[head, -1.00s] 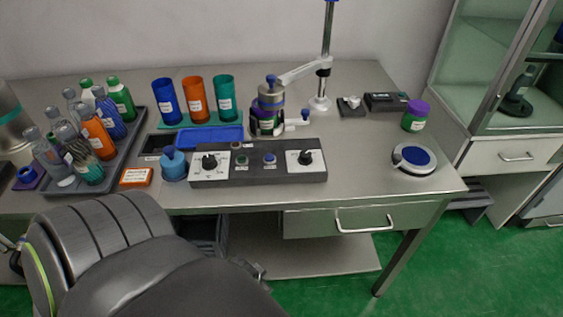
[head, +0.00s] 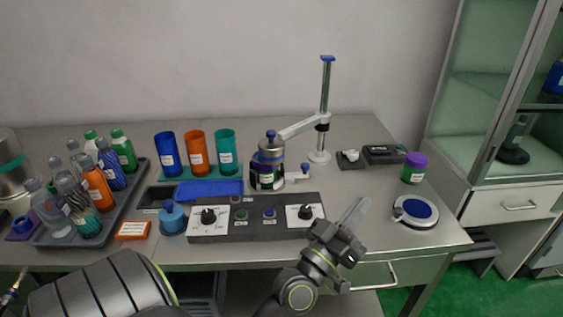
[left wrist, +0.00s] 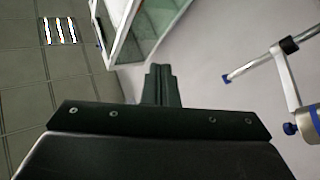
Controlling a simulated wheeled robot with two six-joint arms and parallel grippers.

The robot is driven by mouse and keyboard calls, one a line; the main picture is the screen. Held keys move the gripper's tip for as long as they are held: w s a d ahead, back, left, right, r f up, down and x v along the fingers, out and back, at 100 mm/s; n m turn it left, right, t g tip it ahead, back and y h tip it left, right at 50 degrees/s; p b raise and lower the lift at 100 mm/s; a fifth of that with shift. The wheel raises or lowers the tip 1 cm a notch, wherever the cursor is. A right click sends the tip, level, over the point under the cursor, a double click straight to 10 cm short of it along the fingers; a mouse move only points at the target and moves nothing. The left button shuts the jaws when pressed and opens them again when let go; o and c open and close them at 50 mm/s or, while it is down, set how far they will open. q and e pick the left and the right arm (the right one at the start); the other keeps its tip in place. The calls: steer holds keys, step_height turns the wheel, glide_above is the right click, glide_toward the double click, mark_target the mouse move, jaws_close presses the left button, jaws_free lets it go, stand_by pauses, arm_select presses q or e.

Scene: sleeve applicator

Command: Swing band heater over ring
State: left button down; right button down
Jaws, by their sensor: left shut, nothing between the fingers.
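The band heater (head: 271,149) is a silver cylinder with a blue knob on top, on a white swing arm (head: 302,127) from an upright post (head: 324,95). It stands behind the control box, directly above or around a dark labelled piece (head: 266,181); I cannot tell which. I cannot clearly make out a separate ring. My left gripper (head: 357,211) is shut and empty in front of the heater and to its right, over the bench's front part. The left wrist view shows its shut fingers (left wrist: 162,84), with the heater's blue knob (left wrist: 290,129) at the right edge.
A control box (head: 257,219) with knobs lies in front of the heater. Blue, orange and teal cups (head: 195,151) stand behind left; a tray of bottles (head: 139,185) is far left. A purple-lidded jar (head: 415,168) and round blue-topped device (head: 415,210) are at right.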

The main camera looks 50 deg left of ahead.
mark_target(276, 154)
arm_select(q)
steer(key=a+r+n+g+y, duration=0.3)
steer(key=a+n+g+y, duration=0.1)
steer(key=n+y, duration=0.6)
steer(key=a+r+n+g+y, duration=0.25)
steer(key=a+n+y, duration=0.25)
steer(key=n+y, duration=0.45)
step_height(276, 154, down, 8)
steer(key=a+n+g+h, duration=0.2)
steer(key=n+g, duration=0.6)
steer(key=g, duration=0.4)
steer(key=shift+n, duration=0.25)
steer(key=x, duration=0.4)
steer(key=p+x, duration=0.1)
steer(key=x, duration=0.3)
steer(key=r+x, duration=0.1)
steer(key=x, duration=0.4)
steer(key=shift+p, duration=0.35)
steer(key=shift+w+a+f, duration=0.1)
steer(key=shift+w+a, duration=0.05)
steer(key=shift+a, duration=0.45)
steer(key=shift+t, duration=0.25)
